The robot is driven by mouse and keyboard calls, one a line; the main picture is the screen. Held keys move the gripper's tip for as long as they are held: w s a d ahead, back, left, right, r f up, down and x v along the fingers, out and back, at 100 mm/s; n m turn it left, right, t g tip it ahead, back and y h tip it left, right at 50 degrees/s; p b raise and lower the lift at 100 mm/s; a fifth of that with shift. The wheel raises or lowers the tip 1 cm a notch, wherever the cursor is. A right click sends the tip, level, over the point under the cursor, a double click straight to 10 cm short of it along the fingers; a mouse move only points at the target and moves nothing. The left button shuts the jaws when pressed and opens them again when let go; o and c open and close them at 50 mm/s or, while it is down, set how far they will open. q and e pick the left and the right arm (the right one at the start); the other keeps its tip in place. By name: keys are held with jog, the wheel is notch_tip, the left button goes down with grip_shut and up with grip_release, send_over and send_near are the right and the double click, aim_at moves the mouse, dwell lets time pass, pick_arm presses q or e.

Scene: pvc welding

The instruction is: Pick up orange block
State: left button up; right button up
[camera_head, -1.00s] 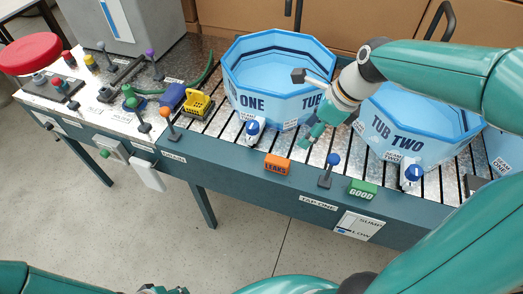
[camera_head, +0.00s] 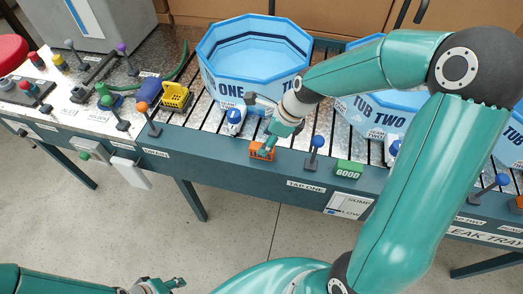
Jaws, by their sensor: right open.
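The orange block (camera_head: 261,152), which reads LEAKS in the earlier frame, sits on the front edge of the bench. My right gripper (camera_head: 267,146) is open and directly over it, its fingers covering part of the block's top and lettering. I cannot tell whether the fingers touch it. My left gripper (camera_head: 170,285) is at the bottom edge, far from the bench, and its fingers are too small to judge.
A green GOOD block (camera_head: 349,169) stands to the right on the same edge, with a blue-knobbed lever (camera_head: 315,155) between. A yellow basket (camera_head: 176,96) is to the left.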

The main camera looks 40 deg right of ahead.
aim_at(254, 146)
jog(key=x, duration=0.4)
jog(key=shift+s+a, duration=0.15)
jog(key=shift+s, duration=0.05)
grip_shut()
